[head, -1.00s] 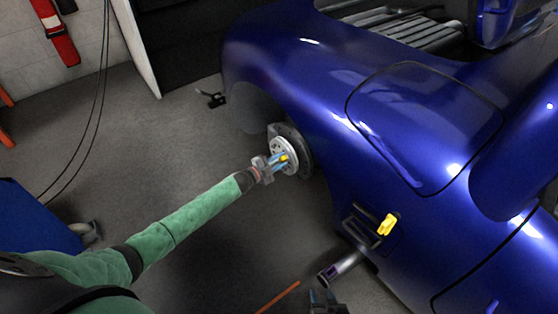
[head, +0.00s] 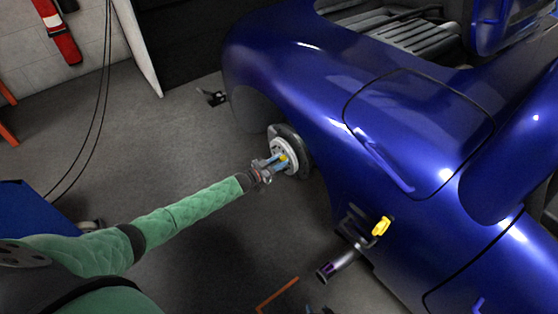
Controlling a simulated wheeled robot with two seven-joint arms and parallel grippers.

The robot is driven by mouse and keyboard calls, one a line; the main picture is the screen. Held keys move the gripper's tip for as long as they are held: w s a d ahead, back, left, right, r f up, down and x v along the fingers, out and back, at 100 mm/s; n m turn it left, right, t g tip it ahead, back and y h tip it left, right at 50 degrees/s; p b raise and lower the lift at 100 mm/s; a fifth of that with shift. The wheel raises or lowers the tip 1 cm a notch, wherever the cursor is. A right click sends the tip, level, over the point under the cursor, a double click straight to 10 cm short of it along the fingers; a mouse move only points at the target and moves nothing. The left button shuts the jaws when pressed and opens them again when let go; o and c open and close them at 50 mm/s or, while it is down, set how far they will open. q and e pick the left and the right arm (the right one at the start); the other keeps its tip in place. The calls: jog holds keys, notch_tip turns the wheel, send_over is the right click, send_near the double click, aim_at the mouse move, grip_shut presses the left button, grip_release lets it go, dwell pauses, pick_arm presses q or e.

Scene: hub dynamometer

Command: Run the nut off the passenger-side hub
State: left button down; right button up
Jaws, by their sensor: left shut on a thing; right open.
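The hub (head: 289,150), a pale disc with a dark ring behind it, sits in the wheel opening of the blue car. A small yellow nut (head: 284,157) is at the hub's centre. The fingers partly hide the nut and the hub's face. My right gripper (head: 319,310) barely shows at the bottom edge, well below the hub. It is open, and most of it is cut off by the frame.
The blue car body (head: 400,130) fills the right side. A yellow piece (head: 381,226) on a dark bracket and a metal pipe (head: 343,262) stick out low on the car. A blue box (head: 28,208) stands at left. The grey floor between is mostly clear.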

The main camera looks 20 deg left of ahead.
pick_arm(q)
jog(key=n, duration=0.3)
jog(key=shift+r, duration=0.15)
jog(key=shift+w, duration=0.1)
jog(key=c, duration=1.3)
grip_release()
